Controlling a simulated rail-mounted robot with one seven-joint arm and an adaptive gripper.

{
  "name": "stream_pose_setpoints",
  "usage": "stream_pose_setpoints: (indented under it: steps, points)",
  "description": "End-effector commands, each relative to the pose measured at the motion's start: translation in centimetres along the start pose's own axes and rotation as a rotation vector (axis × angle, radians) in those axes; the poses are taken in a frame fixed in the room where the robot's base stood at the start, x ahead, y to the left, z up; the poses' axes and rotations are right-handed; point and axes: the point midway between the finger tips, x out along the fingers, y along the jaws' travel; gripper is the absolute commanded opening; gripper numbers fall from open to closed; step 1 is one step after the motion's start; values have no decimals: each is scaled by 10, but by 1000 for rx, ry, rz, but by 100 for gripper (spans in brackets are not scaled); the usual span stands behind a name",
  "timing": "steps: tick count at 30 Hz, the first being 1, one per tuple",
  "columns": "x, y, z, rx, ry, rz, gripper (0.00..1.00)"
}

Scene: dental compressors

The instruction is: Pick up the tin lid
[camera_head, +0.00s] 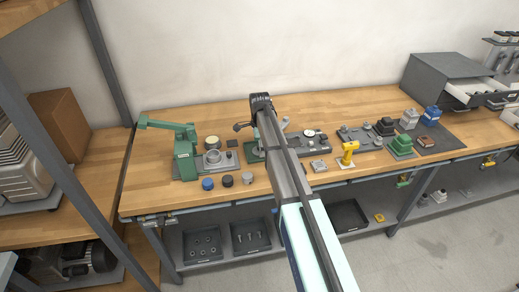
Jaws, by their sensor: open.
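A grey round cap (248,177) near the bench's front edge is another round piece that could be the lid. My arm reaches from the bottom of the head view across the bench. Its dark far end, my gripper (262,103), is over the back of the bench, right of both round pieces and apart from them. The fingers are small and partly hidden, with nothing seen held.
A green press (185,155) stands at the left of the wooden bench (160,190). A blue cap (207,183) and black cap (227,180) lie near the front edge. A yellow tool (348,152), small parts and a grey drawer cabinet (440,80) are to the right. My arm hides the middle.

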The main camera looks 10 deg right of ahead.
Motion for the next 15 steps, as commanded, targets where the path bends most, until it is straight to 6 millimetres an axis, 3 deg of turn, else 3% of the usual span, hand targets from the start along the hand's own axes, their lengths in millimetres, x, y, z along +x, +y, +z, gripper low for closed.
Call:
stream_pose_setpoints:
  steps: [3,5,9,12,15]
  points:
    - [0,0,0,0,0,0,97]
    - [0,0,0,0,0,0,79]
    - [0,0,0,0,0,0,30]
    - [0,0,0,0,0,0,0]
    - [0,0,0,0,0,0,0]
